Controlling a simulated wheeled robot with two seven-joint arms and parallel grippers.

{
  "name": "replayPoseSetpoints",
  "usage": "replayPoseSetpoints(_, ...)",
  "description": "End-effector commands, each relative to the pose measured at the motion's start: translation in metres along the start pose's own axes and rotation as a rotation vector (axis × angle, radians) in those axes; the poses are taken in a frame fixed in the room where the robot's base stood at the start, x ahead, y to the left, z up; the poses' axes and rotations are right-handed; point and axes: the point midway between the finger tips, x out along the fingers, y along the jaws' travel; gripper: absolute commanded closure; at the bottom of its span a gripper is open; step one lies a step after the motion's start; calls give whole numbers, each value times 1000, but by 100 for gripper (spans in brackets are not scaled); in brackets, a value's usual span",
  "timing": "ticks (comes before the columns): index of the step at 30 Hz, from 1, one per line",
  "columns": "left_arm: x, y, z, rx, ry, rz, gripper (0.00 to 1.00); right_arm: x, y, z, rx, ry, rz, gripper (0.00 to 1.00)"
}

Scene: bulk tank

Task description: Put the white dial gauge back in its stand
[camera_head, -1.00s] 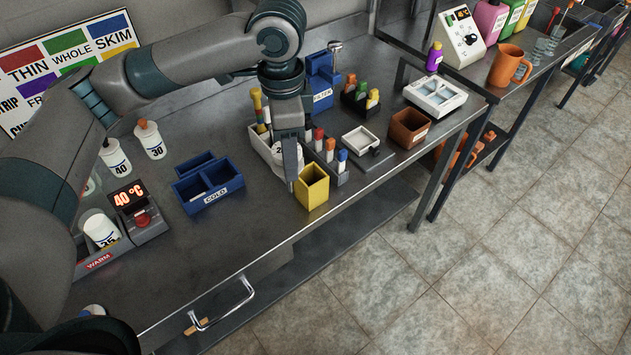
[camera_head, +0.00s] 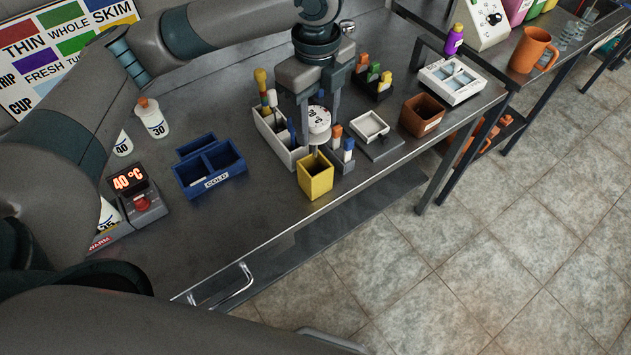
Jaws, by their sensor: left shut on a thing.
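The white dial gauge (camera_head: 319,119) has a round face with dark marks, and its thin stem points down. My left gripper (camera_head: 319,130) is shut on it, with one finger on each side of the dial. The gauge is over the back part of a yellow open-topped box (camera_head: 318,184), which looks like its stand. The stem's lower end is at the box's opening; I cannot tell how far inside it is. My right gripper is not in view.
A white rack (camera_head: 271,139) with tall-handled tools stands just left of the gauge. A blue COLD caddy (camera_head: 211,172) is further left. The bench front is clear.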

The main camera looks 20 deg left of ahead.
Motion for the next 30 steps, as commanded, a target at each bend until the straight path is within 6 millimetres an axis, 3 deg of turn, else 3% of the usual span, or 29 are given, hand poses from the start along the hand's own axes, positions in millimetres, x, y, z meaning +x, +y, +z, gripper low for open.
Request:
replayPoseSetpoints(7, 11, 1, 0, -3, 1, 3, 79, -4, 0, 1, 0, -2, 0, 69)
replayPoseSetpoints(18, 59, 1, 1, -3, 0, 2, 79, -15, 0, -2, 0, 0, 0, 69)
replayPoseSetpoints(30, 65, 0, 0, -3, 1, 1, 79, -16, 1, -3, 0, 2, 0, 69)
